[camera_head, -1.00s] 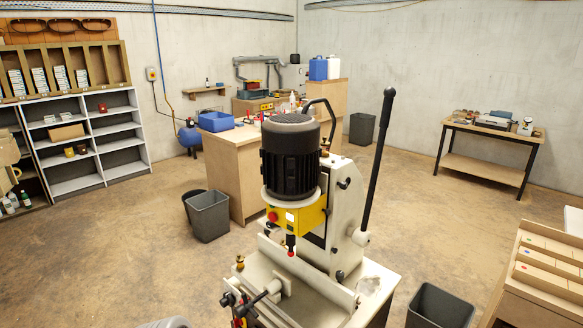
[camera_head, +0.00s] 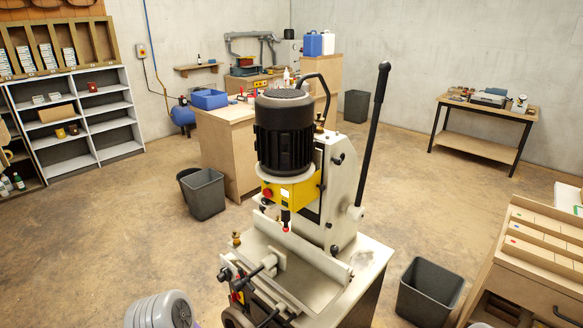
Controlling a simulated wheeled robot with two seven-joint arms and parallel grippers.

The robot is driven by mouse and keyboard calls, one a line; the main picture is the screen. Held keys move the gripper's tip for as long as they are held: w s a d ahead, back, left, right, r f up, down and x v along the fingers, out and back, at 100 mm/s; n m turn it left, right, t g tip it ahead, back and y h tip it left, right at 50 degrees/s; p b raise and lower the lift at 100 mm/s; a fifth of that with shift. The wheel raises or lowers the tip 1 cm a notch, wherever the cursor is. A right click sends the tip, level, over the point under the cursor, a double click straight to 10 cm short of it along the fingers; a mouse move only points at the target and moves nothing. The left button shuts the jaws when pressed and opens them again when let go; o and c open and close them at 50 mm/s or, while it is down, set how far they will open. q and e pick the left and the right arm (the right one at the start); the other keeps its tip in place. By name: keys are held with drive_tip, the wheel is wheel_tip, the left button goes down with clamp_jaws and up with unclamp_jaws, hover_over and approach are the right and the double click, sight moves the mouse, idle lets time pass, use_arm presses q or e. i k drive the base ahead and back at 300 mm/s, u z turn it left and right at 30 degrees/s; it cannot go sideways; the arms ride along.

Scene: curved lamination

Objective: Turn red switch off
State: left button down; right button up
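A floor-standing machine with a black motor (camera_head: 283,135) stands in the middle of the head view. Below the motor is a yellow control box (camera_head: 298,192). A round red switch (camera_head: 267,192) is on the left part of its face, beside a white patch. I cannot tell the switch's state. Another small red part (camera_head: 237,297) shows low on the machine's front. A rounded grey part of my arm (camera_head: 160,311) shows at the bottom left, well below and left of the red switch. Neither of my grippers is in view.
A long black lever (camera_head: 372,130) rises on the machine's right side. Grey bins stand behind left (camera_head: 205,195) and at right (camera_head: 430,290). A wooden cabinet (camera_head: 535,260) is at the right edge. Open floor (camera_head: 110,230) lies to the left.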

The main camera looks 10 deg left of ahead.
sight(234, 296)
drive_tip(key=k, duration=0.5)
drive_tip(key=u, duration=1.3)
drive_tip(key=i, duration=4.35)
drive_tip(key=z, duration=3.95)
drive_tip(key=k, duration=0.65)
